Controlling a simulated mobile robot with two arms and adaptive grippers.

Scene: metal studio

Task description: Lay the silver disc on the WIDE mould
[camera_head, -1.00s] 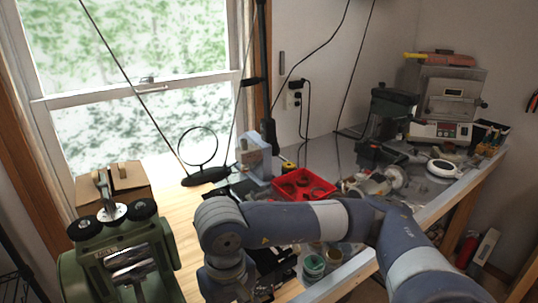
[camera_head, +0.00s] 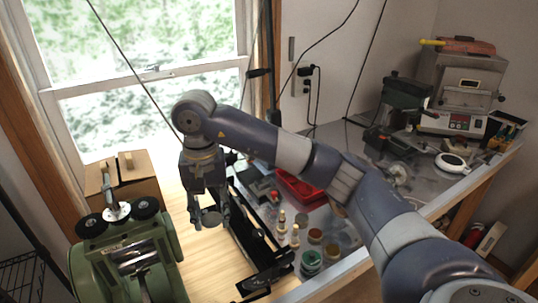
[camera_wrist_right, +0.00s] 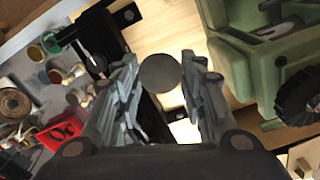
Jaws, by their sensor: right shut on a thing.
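My right gripper (camera_head: 209,214) points down over the light wooden bench top, left of a long black metal piece (camera_head: 254,238). It is shut on a grey disc (camera_head: 211,219). In the right wrist view the disc (camera_wrist_right: 160,73) is seen face-on between the fingertips (camera_wrist_right: 160,80), round and dull grey. It looks held above the wood, but the exact height cannot be told. No mould marked WIDE can be made out in either view; I cannot tell whether the black piece is one. My left gripper is not in view.
A green rolling mill (camera_head: 125,262) stands close at the left. Small jars (camera_head: 311,262) and bottles stand right of the black piece. A red tray (camera_head: 300,188) lies behind my arm. A cardboard box (camera_head: 122,180) stands by the window. Bare wood (camera_head: 210,265) lies in front of the gripper.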

